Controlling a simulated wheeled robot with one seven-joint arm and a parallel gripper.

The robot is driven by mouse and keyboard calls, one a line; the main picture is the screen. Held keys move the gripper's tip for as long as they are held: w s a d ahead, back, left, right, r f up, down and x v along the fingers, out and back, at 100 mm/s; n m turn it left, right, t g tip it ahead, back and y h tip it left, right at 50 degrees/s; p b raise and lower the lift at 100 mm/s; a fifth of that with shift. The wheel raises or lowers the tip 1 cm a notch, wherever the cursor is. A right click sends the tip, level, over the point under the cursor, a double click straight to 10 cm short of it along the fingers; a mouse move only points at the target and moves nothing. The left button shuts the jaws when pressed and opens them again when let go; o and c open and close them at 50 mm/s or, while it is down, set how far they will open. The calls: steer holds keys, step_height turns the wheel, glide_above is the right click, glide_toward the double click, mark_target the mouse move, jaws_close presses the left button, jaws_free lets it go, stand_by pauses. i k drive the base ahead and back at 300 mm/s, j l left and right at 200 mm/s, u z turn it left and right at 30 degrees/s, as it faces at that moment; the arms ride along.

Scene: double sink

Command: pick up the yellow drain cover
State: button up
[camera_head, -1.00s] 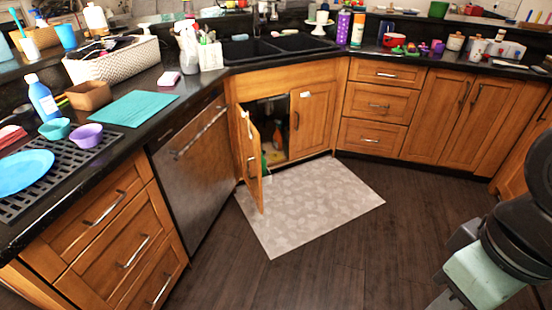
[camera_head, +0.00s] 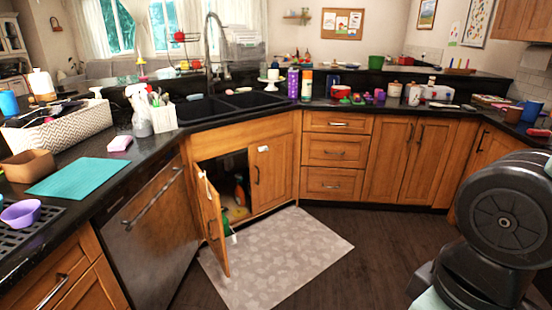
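I cannot make out a yellow drain cover for certain in the head view. The black double sink (camera_head: 212,108) is set into the dark counter in the corner, and the insides of its basins are mostly hidden by the low viewing angle. Part of my arm shows at the right edge. My gripper is not in view.
The cabinet door (camera_head: 213,222) below the sink stands open over a light patterned mat (camera_head: 285,260). A tall faucet (camera_head: 212,45) rises behind the sink. A spray bottle (camera_head: 140,112) and utensil holder (camera_head: 163,117) stand left of it. Dark floor (camera_head: 375,235) is clear.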

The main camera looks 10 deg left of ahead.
mark_target(239, 213)
steer(key=i, duration=1.65)
steer(key=i+l+u, duration=0.15)
steer(key=i+u, duration=0.15)
steer(key=i, duration=0.3)
steer(key=i+l+u, duration=0.25)
steer(key=i, duration=0.3)
steer(key=i+l+u, duration=0.3)
steer(key=i, duration=0.2)
steer(key=i+l+u, duration=1)
steer(key=i+l, duration=0.05)
steer(key=l, duration=0.1)
